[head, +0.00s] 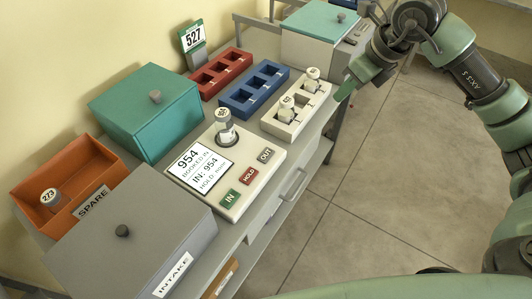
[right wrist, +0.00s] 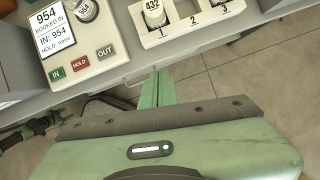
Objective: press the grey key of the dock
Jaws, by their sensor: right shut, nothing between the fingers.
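The dock (head: 252,190) is a cream console with a screen (head: 202,168) reading 954 booked in, IN: 954. Its front row has a green IN key (head: 230,199), a red HOLD key (head: 249,176) and a grey OUT key (head: 266,155). In the right wrist view the grey OUT key (right wrist: 105,51) is up and left of my fingertips. A capped vial (head: 225,128) stands on the dock. My right gripper (head: 345,90) is shut and empty, right of the white rack and apart from the dock; in the right wrist view its fingers (right wrist: 157,88) are together. My left gripper is not in view.
A white rack (head: 270,124) with two vials, a blue rack (head: 235,101) and a red rack (head: 204,94) stand behind the dock. A teal box (head: 150,120), a grey INTAKE box (head: 90,255) and an orange SPARE tray (head: 88,158) are left. Open floor lies right of the bench.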

